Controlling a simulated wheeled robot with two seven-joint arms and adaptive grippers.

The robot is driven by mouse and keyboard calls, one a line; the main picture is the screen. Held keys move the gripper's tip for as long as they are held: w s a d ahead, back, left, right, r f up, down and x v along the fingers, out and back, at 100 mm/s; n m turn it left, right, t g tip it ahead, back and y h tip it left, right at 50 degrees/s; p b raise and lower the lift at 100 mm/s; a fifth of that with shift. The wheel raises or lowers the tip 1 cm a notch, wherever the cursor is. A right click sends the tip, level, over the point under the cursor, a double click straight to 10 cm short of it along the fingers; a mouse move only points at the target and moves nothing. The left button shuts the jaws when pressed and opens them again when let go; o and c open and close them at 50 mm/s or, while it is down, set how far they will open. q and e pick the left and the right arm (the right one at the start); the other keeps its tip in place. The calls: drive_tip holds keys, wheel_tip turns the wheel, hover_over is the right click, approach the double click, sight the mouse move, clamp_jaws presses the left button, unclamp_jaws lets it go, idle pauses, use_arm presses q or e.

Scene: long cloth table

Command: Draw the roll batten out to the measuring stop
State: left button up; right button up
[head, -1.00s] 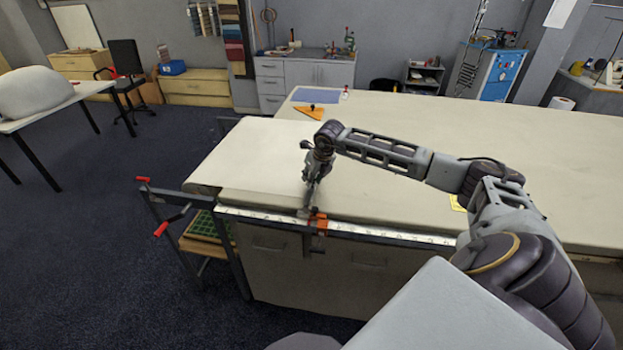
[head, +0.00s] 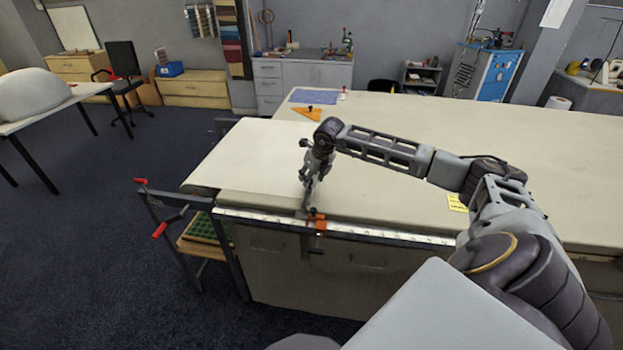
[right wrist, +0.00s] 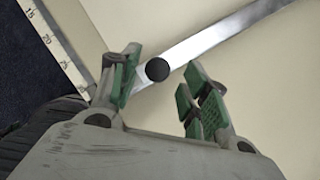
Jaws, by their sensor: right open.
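My right gripper (head: 306,204) is low over the front edge of the cloth table, by the white ruler strip (head: 390,232). In the right wrist view its green-padded fingers (right wrist: 158,92) are open, one on each side of a round black knob (right wrist: 157,70). The knob sits at a shiny metal strip (right wrist: 225,33), which looks like the batten and runs diagonally over the pale cloth. I cannot tell whether the fingers touch the knob. An orange stop (head: 317,221) sits on the ruler just right of the gripper. The ruler's numbers also show in the right wrist view (right wrist: 52,40). My left gripper is out of view.
A metal frame with red handles (head: 159,230) sticks out at the table's left end. An orange triangle (head: 307,113) and a blue sheet (head: 314,96) lie at the back. A yellow note (head: 456,203) lies near my right forearm. The middle of the tabletop is clear.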

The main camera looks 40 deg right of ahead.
drive_tip(key=v, duration=1)
drive_tip(key=shift+r, duration=0.3)
drive_tip(key=shift+s, duration=0.1)
